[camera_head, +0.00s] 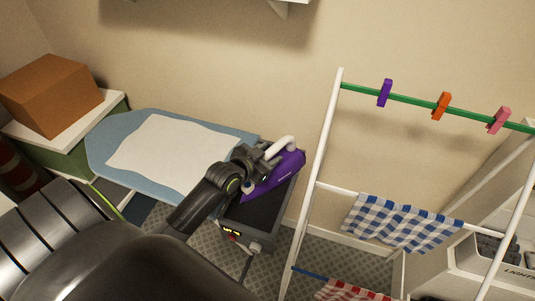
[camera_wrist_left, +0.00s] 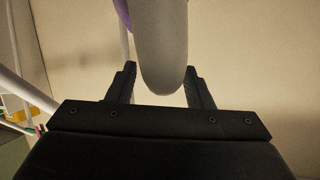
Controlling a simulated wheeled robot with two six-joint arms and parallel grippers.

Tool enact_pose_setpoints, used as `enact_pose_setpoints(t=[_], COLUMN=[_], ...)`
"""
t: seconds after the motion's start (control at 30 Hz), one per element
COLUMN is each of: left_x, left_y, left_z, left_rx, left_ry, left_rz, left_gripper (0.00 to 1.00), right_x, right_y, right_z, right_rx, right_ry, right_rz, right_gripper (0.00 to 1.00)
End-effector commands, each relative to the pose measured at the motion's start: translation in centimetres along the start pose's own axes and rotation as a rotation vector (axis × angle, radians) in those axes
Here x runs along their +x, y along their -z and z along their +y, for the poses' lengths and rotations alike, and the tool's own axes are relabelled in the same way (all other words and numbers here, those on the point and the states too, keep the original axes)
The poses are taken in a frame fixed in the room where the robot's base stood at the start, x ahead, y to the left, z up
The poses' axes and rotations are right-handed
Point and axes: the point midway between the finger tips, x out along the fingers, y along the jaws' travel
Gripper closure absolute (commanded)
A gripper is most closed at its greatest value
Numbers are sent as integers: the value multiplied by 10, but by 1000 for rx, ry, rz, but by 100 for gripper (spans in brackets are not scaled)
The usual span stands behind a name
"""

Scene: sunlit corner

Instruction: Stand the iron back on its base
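The iron (camera_head: 283,176) has a purple body and a pale handle (camera_head: 283,146). It is at the right end of the ironing board, over a dark grey rest (camera_head: 258,214). Its body looks tilted; my gripper hides part of it, and I cannot tell whether it touches the rest. My left gripper (camera_head: 264,158) is at the handle. In the left wrist view, the handle (camera_wrist_left: 160,50) fills the space between the fingers of the left gripper (camera_wrist_left: 160,80). I cannot tell whether the fingers press on it. My right gripper is not in view.
The blue ironing board (camera_head: 112,132) carries a white cloth (camera_head: 170,150). A cardboard box (camera_head: 52,93) stands on a cabinet at the left. A white drying rack (camera_head: 322,152) with pegs and a blue checked cloth (camera_head: 397,222) stands close at the right.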

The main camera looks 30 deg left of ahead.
Motion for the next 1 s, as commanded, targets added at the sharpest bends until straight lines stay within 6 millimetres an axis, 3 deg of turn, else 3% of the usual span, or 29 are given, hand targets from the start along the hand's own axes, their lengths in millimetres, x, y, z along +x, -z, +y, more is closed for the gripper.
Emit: enact_pose_setpoints(t=[0.27, 0.8, 1.0], left_x=[-7, -96, -117], left_y=[1, 1, 2], left_z=[-1, 0, -1], left_rx=[1, 4, 1], left_ry=[0, -1, 0], left_rz=[0, -1, 0], left_gripper=[53, 53, 53], right_x=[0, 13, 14], right_y=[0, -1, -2], right_z=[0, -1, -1], right_rx=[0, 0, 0], right_ry=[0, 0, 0], right_rz=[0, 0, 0], right_gripper=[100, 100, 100])
